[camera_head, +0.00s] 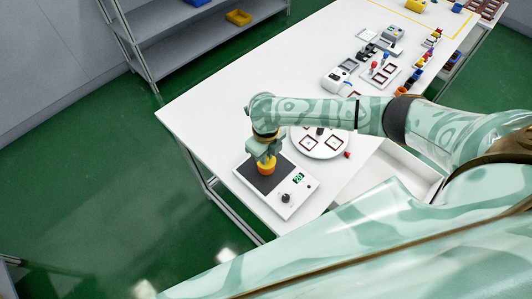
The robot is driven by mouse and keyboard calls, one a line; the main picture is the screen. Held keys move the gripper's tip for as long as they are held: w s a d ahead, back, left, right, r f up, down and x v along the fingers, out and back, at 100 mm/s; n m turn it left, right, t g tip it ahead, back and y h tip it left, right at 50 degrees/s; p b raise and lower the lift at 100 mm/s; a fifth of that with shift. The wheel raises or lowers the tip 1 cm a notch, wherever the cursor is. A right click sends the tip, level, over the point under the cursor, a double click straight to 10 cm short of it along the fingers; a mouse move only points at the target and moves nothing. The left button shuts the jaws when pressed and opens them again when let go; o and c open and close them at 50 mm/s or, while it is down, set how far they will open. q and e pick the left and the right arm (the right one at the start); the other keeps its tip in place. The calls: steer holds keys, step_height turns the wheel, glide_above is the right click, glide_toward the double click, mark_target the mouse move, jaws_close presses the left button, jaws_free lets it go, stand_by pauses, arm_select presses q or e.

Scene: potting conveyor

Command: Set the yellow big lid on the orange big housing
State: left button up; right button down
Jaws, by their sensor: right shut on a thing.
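My right gripper (265,156) comes down over a scale (305,188) with a dark pad and is shut on a small yellow piece, which looks like the yellow big lid (266,162). An orange piece, which looks like the orange big housing (266,172), shows directly below the yellow on the pad. The two look in line and very close; I cannot tell if the lid is fully seated. The fingers hide part of the lid. My left gripper is not in view.
An open white bin (400,172) is at the right. Several small parts and devices stand farther back. The table's left corner is clear.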

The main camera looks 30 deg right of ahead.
steer(key=shift+f, duration=0.3)
stand_by(0.4)
steer(key=c, duration=1.4)
jaws_free()
steer(key=shift+o, duration=0.2)
step_height(320, 180, up, 16)
steer(key=p, duration=0.3)
steer(key=shift+r+p, duration=0.15)
steer(key=shift+p, duration=0.15)
steer(key=shift+s, duration=0.1)
